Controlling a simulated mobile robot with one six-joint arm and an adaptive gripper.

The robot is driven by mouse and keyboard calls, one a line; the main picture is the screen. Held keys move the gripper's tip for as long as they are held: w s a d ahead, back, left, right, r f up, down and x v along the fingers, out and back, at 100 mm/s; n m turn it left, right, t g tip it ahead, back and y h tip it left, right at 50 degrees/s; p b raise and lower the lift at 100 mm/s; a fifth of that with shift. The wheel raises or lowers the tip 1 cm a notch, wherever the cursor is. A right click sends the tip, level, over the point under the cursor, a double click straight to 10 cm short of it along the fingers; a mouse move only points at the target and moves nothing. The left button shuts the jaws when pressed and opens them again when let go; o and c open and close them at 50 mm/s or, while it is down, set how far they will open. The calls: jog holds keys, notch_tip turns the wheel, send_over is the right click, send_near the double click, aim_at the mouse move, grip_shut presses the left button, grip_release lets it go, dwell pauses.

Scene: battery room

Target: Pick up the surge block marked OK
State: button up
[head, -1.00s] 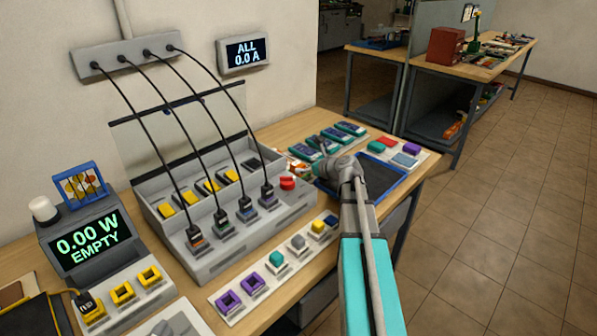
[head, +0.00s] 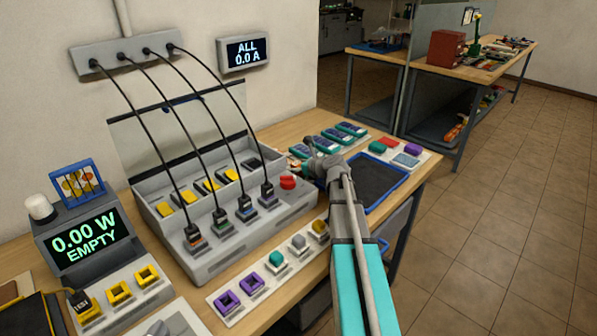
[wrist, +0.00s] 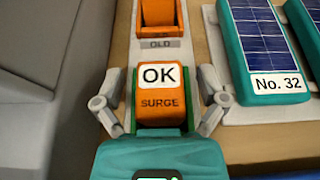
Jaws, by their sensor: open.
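The surge block marked OK (wrist: 160,104) is orange with a white label on top, in the wrist view. It sits upright with green edges showing on both sides of it, on a pale strip. My gripper (wrist: 160,118) is open, with one finger on each side of the block. I cannot tell whether the fingers touch it.
An orange piece (wrist: 158,14) stands by an OLD label ahead of the block. Teal solar panels, one marked No. 32 (wrist: 277,85), lie close on the right. A grey housing (wrist: 45,50) is at left. The blue-rimmed tray (head: 405,180) is at the bench's right.

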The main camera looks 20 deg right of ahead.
aim_at(296, 163)
dwell(0.3)
grip_shut()
dwell(0.3)
jog(key=shift+r, duration=0.15)
notch_tip(296, 163, up, 3)
jog(key=p, duration=0.3)
jog(key=s+a+r+p, duration=0.1)
jog(key=s+r+p, duration=0.8)
jog(key=s, duration=0.5)
jog(key=shift+a+r+p, duration=0.2)
jog(key=shift+r+p, duration=0.15)
jog(key=shift+p, duration=0.2)
